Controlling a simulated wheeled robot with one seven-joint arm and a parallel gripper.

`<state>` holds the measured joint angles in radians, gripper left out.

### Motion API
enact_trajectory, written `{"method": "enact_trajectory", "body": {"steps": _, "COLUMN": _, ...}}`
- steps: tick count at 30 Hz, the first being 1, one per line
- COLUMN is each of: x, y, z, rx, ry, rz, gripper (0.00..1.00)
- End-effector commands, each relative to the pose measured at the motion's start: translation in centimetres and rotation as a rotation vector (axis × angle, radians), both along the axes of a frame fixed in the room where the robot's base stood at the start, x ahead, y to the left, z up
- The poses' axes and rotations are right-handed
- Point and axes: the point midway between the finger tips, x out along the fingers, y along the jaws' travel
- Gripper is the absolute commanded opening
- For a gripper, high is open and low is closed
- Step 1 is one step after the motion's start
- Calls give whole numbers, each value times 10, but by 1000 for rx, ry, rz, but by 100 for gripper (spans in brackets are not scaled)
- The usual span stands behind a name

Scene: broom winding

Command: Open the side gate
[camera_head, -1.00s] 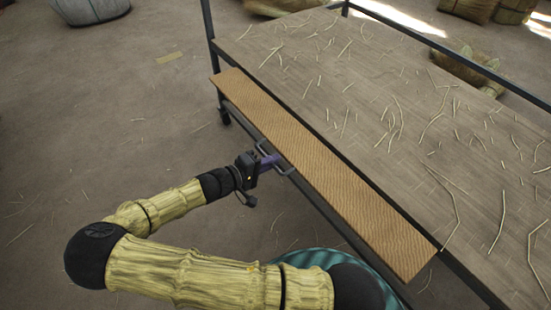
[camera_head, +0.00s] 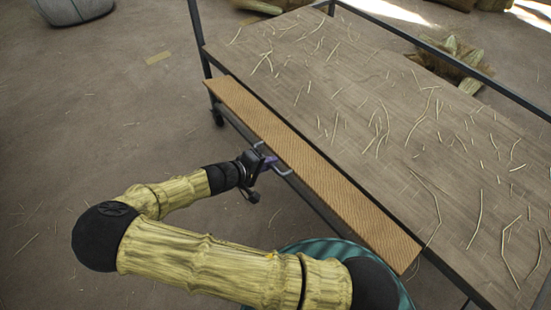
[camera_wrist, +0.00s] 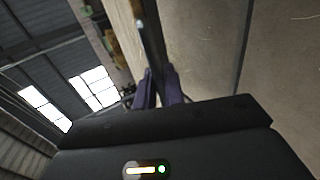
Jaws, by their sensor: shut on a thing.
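The side gate (camera_head: 310,170) is a long, narrow tan woven board along the near long side of the cart (camera_head: 330,90). A grey bar handle (camera_head: 285,173) sticks out from its outer edge. My gripper (camera_head: 268,163) is at this handle, with its purple fingers shut on it. In the wrist view, the purple fingers of my gripper (camera_wrist: 159,88) stand close together beside a dark bar, and the exact contact is too dark to tell. The gate's underside is hidden.
Loose straw lies on the cart bed. A dark post (camera_head: 198,40) stands at the cart's left corner and a rail (camera_head: 440,55) runs along the far side. The floor at left is mostly open, with a grey-green round object (camera_head: 75,10) far off.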

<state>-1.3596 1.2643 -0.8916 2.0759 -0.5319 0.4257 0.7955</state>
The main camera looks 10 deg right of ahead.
Motion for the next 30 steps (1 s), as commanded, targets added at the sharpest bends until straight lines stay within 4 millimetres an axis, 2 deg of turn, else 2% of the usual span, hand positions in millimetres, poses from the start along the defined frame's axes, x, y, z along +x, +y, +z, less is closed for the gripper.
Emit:
{"method": "enact_trajectory", "body": {"steps": 10, "x": 0, "y": 2, "z": 1, "rx": 4, "ry": 1, "rz": 4, "gripper": 0}}
{"method": "enact_trajectory", "body": {"steps": 11, "x": 0, "y": 2, "z": 1, "rx": 4, "ry": 1, "rz": 4, "gripper": 14}}
{"method": "enact_trajectory", "body": {"steps": 12, "x": 0, "y": 2, "z": 1, "rx": 4, "ry": 1, "rz": 4, "gripper": 22}}
{"method": "enact_trajectory", "body": {"steps": 13, "x": 0, "y": 2, "z": 1, "rx": 4, "ry": 1, "rz": 4, "gripper": 25}}
{"method": "enact_trajectory", "body": {"steps": 23, "x": -1, "y": 3, "z": 2, "rx": 4, "ry": 1, "rz": 4, "gripper": 25}}
{"method": "enact_trajectory", "body": {"steps": 30, "x": -13, "y": 24, "z": 15, "rx": 6, "ry": 1, "rz": 7, "gripper": 25}}
